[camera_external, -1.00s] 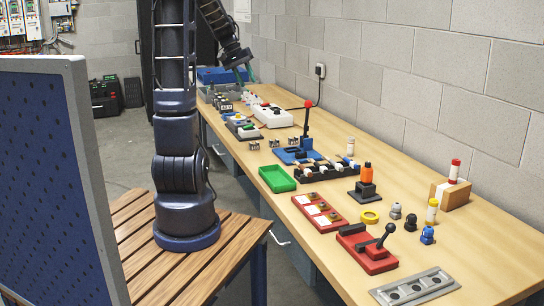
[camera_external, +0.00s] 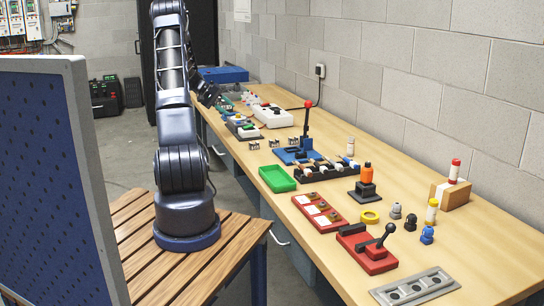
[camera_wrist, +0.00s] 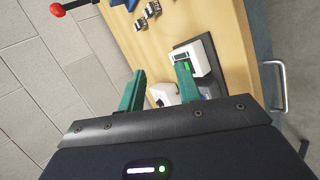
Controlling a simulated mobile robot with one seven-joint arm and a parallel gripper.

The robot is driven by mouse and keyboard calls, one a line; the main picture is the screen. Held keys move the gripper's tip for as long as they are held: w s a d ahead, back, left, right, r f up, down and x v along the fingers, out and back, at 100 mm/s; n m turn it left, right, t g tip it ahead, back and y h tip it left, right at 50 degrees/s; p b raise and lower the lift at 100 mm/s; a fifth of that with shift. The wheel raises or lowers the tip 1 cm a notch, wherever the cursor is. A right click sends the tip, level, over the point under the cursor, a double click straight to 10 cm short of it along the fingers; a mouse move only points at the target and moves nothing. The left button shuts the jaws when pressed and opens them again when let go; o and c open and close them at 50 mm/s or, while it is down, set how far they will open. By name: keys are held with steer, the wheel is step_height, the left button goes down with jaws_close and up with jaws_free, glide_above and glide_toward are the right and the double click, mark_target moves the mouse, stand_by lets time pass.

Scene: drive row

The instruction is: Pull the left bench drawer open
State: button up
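The bench (camera_external: 330,262) has metal bar handles on its front. One handle (camera_wrist: 278,86) shows at the right of the wrist view, on the blue-grey bench front (camera_wrist: 258,50). A nearer front handle (camera_external: 279,238) shows in the external view. No drawer is seen standing out. My gripper (camera_wrist: 160,84) has two green fingers set apart, with nothing held between them. It is over the bench top, to the left of the handle in the wrist view and not touching it. In the external view my arm mostly hides the gripper.
A white device on a dark base (camera_wrist: 190,60) and another white item (camera_wrist: 164,94) lie near the fingers. A red-knobbed lever (camera_external: 306,120), a green tray (camera_external: 277,179) and a red toggle clamp (camera_external: 370,248) stand on the bench. The block wall (camera_external: 430,80) runs behind.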

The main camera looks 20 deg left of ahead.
steer(key=a+f+n+t+h, duration=0.1)
steer(key=a+f+n+t, duration=0.45)
steer(key=a+f, duration=1.8)
steer(key=w+d+f+m+t, duration=0.1)
steer(key=w+d+f, duration=0.2)
steer(key=w+d, duration=0.5)
steer(key=shift+w+d+f, duration=0.2)
steer(key=shift+d, duration=0.05)
steer(key=shift+t, duration=0.25)
jaws_close()
